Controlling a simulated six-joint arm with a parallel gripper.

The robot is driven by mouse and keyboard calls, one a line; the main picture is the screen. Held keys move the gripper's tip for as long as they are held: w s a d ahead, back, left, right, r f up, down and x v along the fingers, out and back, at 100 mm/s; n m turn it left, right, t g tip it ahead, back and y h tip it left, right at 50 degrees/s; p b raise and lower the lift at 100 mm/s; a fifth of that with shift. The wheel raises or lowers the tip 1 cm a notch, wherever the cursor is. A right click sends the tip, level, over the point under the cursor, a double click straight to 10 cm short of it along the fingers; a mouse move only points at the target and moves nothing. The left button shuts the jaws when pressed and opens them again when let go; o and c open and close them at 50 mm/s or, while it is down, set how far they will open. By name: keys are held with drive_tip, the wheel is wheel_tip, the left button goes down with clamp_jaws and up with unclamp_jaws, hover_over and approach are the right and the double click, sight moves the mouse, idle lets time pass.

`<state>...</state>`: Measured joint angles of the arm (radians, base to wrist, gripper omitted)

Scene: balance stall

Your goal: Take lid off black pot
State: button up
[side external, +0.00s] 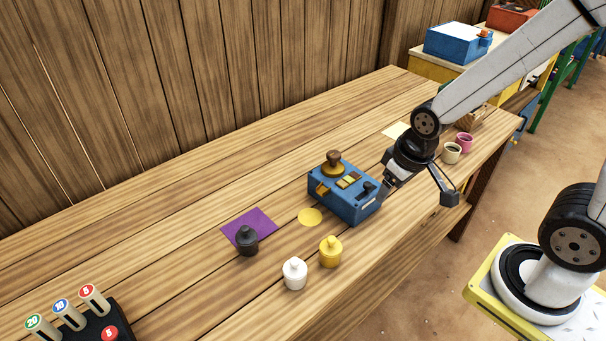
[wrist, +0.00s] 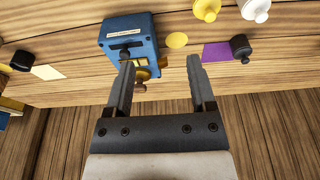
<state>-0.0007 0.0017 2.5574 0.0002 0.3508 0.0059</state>
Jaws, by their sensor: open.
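The black pot (side external: 246,241) stands upright with its knobbed lid on, at the near edge of a purple square (side external: 262,222). In the wrist view the black pot (wrist: 240,48) is at the upper right, beyond and to the right of the right finger. My gripper (side external: 386,188) is beside the right end of a blue box, well apart from the black pot. In the wrist view my gripper (wrist: 160,64) is open with nothing held, and its left finger overlaps part of the blue box.
The blue box (side external: 345,208) with a brown knob stands between my gripper and the black pot. A white pot (side external: 294,274), a yellow pot (side external: 330,252) and a yellow disc (side external: 310,217) are nearby. Numbered posts (side external: 68,314) stand front left. The left back of the table is clear.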

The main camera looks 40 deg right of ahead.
drive_tip(key=m+g+y, duration=0.1)
drive_tip(key=m+g, duration=0.1)
drive_tip(key=m, duration=2.1)
hover_over(245, 228)
drive_tip(key=f, duration=0.5)
drive_tip(key=d+f, duration=0.1)
drive_tip(key=f, duration=0.1)
drive_tip(key=shift+w+f, duration=0.15)
drive_tip(key=shift+f, duration=0.15)
drive_tip(key=shift+f, duration=0.15)
drive_tip(key=shift+n, duration=0.3)
drive_tip(key=shift+a+f, duration=0.2)
drive_tip(key=shift+f, duration=1.05)
drive_tip(key=shift+a+f, duration=0.15)
drive_tip(key=shift+f, duration=1.05)
drive_tip(key=shift+a+f, duration=0.2)
drive_tip(key=shift+f, duration=1.05)
clamp_jaws()
